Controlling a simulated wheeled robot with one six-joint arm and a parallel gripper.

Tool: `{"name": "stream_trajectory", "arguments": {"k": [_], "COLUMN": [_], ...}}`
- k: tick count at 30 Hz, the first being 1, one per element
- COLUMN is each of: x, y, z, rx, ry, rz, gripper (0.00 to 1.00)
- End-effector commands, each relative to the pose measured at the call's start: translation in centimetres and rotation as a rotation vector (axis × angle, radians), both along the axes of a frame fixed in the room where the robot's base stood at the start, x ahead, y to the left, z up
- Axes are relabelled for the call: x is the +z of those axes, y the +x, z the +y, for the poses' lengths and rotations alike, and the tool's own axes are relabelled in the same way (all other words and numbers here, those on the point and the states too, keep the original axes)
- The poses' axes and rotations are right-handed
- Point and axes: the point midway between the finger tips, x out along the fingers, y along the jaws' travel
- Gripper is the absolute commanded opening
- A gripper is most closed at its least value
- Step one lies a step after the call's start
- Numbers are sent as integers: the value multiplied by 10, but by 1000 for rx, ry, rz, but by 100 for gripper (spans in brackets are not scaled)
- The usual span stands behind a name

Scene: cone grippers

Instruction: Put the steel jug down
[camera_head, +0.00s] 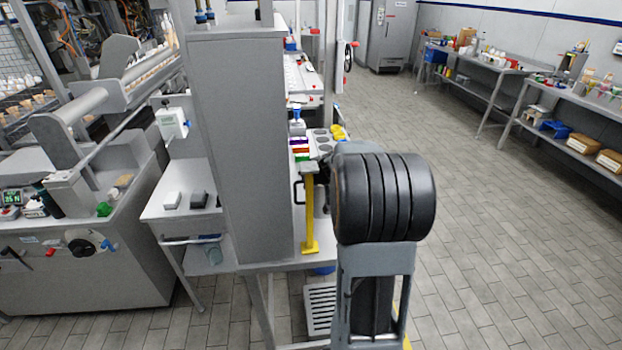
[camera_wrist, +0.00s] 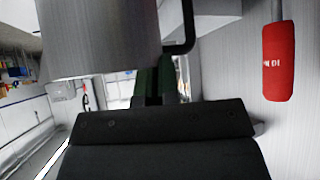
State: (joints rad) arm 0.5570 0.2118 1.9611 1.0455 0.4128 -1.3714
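The steel jug (camera_wrist: 100,38) fills the upper left of the wrist view as a plain grey cylinder, cut off by the frame. Its black handle (camera_wrist: 188,28) stands out on the right side. My gripper (camera_wrist: 158,78) has dark green fingers close together at the jug's edge, beside the foot of the handle; it looks shut on the jug, though the jug's wall covers the contact. In the head view my black arm link hides the gripper. The black handle (camera_head: 297,190) shows left of a yellow post, with only a little of the grey jug visible.
The yellow post (camera_head: 310,215) stands beside the jug on a grey worktop. A tall grey cabinet (camera_head: 240,140) rises close on the left. A red grip (camera_wrist: 278,60) hangs at the right of the wrist view. Tiled floor (camera_head: 500,230) on the right is clear.

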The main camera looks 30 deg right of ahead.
Motion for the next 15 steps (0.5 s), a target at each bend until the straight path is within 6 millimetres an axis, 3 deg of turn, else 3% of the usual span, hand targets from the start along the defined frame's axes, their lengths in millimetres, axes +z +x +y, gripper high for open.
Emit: {"name": "stream_trajectory", "arguments": {"k": [4,12,15], "x": [0,-1,-1], "y": [1,0,0], "z": [-1,0,0], "rx": [1,0,0], "ry": [-4,0,0], "rz": [-5,0,0], "gripper": [0,28,28]}}
